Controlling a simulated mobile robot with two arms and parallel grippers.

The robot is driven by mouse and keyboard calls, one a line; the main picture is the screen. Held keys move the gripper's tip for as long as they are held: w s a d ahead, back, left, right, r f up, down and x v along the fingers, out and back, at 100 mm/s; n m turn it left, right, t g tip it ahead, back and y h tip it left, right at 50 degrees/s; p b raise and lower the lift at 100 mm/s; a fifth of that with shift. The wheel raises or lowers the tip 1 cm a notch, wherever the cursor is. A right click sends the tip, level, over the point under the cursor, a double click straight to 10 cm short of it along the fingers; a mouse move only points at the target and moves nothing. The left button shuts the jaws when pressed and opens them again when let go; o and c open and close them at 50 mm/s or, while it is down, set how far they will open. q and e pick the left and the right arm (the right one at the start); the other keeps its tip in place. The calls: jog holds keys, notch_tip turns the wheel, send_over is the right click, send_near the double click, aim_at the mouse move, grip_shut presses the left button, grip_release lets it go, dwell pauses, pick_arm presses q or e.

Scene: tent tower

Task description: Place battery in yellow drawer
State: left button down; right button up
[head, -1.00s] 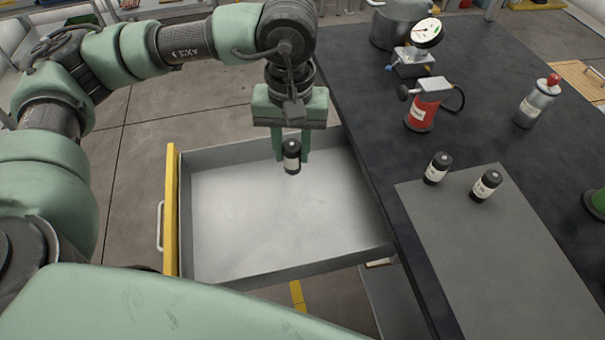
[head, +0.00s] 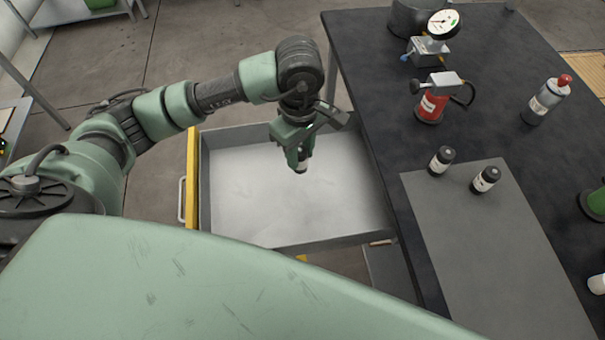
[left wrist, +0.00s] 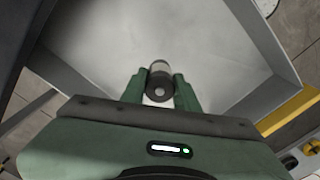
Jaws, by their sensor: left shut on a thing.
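My left gripper (head: 300,160) is shut on a battery, a small dark cylinder whose lower end (head: 300,169) shows just below the fingers in the head view. In the left wrist view the battery (left wrist: 159,80) sits between the two green fingers, with a pale label band and a dark end. The gripper is over the open drawer (head: 255,205), which has a yellow front (head: 192,175) and a bare pale floor. I cannot tell whether the battery touches the drawer floor. Two more black batteries stand on the table, one (head: 441,161) beside the grey mat's edge and one (head: 486,179) at the mat's far edge.
The dark table (head: 375,60) is right of the drawer. On it are the grey mat (head: 470,250), a red cylinder device (head: 431,105), a gauge (head: 442,24), a silver canister with a red knob (head: 546,100) and a green object (head: 596,203). My right gripper is out of view.

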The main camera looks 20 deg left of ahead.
pick_arm(q)
notch_tip(320, 180, down, 10)
jog(key=shift+s+r+p, duration=0.1)
jog(key=shift+r+p, duration=0.15)
jog(key=shift+p, duration=0.35)
jog(key=shift+f, duration=0.3)
jog(key=shift+f+b, duration=0.2)
jog(key=shift+b, duration=0.1)
jog(key=c, duration=1.1)
grip_release()
jog(key=shift+o, duration=0.2)
jog(key=shift+r, duration=0.1)
